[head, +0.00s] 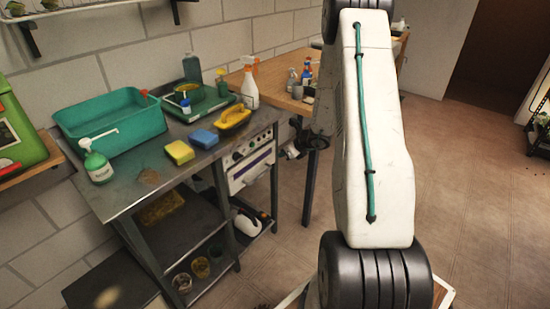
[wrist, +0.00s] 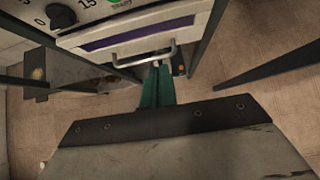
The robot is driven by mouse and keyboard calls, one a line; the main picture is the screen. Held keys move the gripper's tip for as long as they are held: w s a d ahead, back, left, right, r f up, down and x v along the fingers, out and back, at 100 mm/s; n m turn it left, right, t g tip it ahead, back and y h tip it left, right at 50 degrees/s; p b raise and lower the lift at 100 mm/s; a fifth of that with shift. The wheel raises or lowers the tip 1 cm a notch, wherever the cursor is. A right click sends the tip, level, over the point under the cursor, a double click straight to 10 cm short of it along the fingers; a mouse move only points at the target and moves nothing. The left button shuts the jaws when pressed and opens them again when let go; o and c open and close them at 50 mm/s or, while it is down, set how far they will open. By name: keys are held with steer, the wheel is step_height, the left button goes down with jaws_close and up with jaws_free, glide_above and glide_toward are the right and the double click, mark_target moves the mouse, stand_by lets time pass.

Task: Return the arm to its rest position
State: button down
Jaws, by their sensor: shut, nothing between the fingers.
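My gripper (wrist: 157,84) shows in the wrist view as two teal fingers side by side, shut with nothing seen between them. Its tips are close to the metal handle (wrist: 125,65) of a white drawer-like front with a purple strip; I cannot tell whether they touch. In the head view my white arm (head: 375,130) stands large in the right middle, with a green cable along it. The gripper is not clearly visible there.
A metal workbench (head: 125,195) holds a teal basin (head: 110,125), a soap bottle (head: 97,165), sponges (head: 180,152) and a spray bottle (head: 250,85). A white appliance with knobs (head: 252,165) sits under its right end. A wooden table (head: 275,85) stands behind. Floor (head: 460,190) at right is clear.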

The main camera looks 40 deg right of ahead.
steer(key=shift+v, duration=0.95)
steer(key=s+a+r+n+g+y, duration=0.35)
steer(key=s+a+r+n, duration=0.25)
steer(key=a+r+n, duration=0.5)
steer(key=s+a+r+n+g+y, duration=0.2)
steer(key=s+a+r+n+g, duration=0.2)
steer(key=s+a+r+n, duration=0.65)
steer(key=s+a+r+n+h, duration=0.3)
steer(key=s+a+r+n, duration=0.1)
steer(key=s, duration=0.4)
steer(key=s+a+r+n+h, duration=0.4)
steer(key=s+a+r+n, duration=0.1)
steer(key=s+a+n, duration=0.2)
steer(key=shift+s+a+r+n, duration=0.2)
steer(key=shift+s+r+n, duration=0.1)
steer(key=shift+s+n, duration=0.45)
